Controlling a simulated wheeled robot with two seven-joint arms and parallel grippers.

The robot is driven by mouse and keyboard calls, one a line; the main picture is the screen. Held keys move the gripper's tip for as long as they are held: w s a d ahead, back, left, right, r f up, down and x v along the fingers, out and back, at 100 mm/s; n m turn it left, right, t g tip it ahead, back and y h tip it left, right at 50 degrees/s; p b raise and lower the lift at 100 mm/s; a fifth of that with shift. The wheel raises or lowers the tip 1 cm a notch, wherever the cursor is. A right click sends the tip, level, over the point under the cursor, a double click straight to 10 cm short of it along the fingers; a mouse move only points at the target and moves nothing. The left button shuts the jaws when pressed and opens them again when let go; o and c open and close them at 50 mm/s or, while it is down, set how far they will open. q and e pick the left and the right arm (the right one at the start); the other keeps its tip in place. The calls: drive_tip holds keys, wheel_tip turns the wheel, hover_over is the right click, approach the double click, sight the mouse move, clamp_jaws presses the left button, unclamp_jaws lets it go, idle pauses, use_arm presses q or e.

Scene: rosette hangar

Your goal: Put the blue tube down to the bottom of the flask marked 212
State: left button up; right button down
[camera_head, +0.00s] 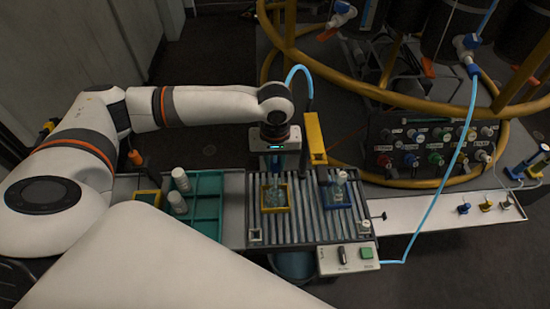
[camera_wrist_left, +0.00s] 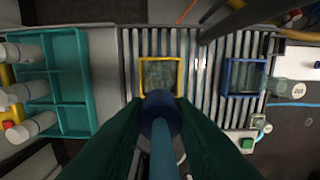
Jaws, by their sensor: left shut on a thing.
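My left gripper (camera_head: 277,166) points down over the yellow-framed holder (camera_head: 263,207). In the left wrist view its dark green fingers (camera_wrist_left: 160,122) are shut on the blue tube (camera_wrist_left: 163,160), which has a thick dark blue collar. The tube's lower end is hidden behind the collar and fingers. Something clear and glassy is inside the yellow frame, below the gripper; no number is readable on it. A clear flask (camera_head: 340,186) stands in the blue-framed holder (camera_head: 333,206) to the right; its round label (camera_wrist_left: 298,90) is too small to read surely. My right gripper is not in view.
A teal tray (camera_head: 207,183) with white-capped bottles (camera_head: 180,179) is left of the ribbed deck (camera_head: 308,228). A yellow post (camera_head: 314,138) rises close to the right of my gripper. A switch box (camera_head: 347,258) is at the front right. Yellow pipework (camera_head: 365,87) stands behind.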

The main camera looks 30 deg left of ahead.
sight(275, 172)
use_arm(q)
drive_tip(key=shift+f, duration=0.1)
drive_tip(key=shift+f, duration=2.05)
drive_tip(key=shift+f+p, duration=0.15)
drive_tip(key=shift+p, duration=0.35)
drive_tip(key=shift+f, duration=0.1)
drive_tip(key=o, duration=1.5)
